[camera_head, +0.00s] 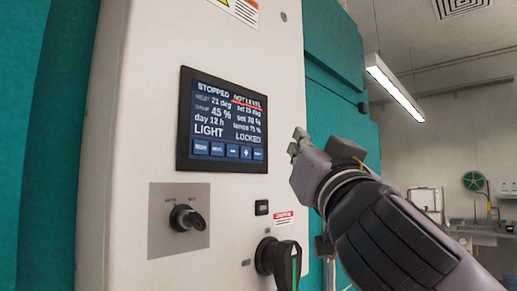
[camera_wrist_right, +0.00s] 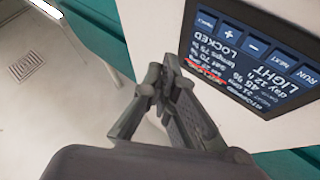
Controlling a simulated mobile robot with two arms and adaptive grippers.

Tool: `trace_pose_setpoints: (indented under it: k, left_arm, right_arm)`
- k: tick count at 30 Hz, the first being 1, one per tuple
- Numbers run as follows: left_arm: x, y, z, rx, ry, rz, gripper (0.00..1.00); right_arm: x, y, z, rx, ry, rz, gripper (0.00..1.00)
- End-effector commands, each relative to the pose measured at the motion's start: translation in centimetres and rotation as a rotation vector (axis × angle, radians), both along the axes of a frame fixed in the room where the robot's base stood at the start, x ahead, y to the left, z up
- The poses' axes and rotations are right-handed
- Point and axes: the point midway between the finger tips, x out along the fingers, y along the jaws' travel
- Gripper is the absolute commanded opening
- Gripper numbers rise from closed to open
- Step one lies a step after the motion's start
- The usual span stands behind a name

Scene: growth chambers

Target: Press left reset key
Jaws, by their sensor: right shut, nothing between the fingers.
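A dark touchscreen (camera_head: 223,120) is set in the pale front panel (camera_head: 140,110). It reads STOPPED, NOT LEVEL, LIGHT and LOCKED, with a row of blue keys (camera_head: 232,151) along its bottom edge. The screen also shows upside down in the right wrist view (camera_wrist_right: 262,55). I cannot read any label as reset. A small black button (camera_head: 262,207) sits below the screen. My right gripper (camera_head: 297,143) is shut and empty, just right of the screen; its fingers also show in the right wrist view (camera_wrist_right: 167,80). Whether it touches the panel is unclear. My left gripper is not in view.
A key switch (camera_head: 187,217) on a grey plate is at the lower left of the panel. A black rotary handle (camera_head: 284,260) with a green mark sticks out at the lower right, below my right gripper. Teal cabinet sides (camera_head: 335,85) flank the panel. Open room lies to the right.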

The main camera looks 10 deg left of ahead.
Motion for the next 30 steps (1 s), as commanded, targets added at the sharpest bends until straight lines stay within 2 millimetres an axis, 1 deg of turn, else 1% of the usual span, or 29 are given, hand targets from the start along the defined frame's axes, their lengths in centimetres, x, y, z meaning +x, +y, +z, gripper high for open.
trace_pose_setpoints:
  k: [1, 5, 6, 12, 17, 30]
  left_arm:
    - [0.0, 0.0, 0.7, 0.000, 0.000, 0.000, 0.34]
    - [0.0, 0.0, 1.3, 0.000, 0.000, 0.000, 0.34]
    - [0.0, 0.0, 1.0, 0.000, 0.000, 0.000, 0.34]
    - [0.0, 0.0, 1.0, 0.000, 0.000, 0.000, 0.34]
    - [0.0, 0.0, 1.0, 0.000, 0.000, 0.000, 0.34]
    - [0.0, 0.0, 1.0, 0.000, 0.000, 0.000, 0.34]
  right_arm:
    - [0.5, 0.7, 0.4, -0.002, 0.001, 0.001, 0.00]
    - [1.5, 2.1, 0.3, -0.002, 0.000, 0.001, 0.00]
    - [1.8, 2.5, 0.0, 0.001, 0.001, 0.002, 0.00]
    - [2.7, 3.8, 0.0, 0.000, 0.000, 0.001, 0.00]
    - [3.0, 4.1, 0.0, 0.000, -0.001, 0.000, 0.00]
    - [3.0, 4.1, 0.0, 0.000, -0.001, -0.001, 0.00]
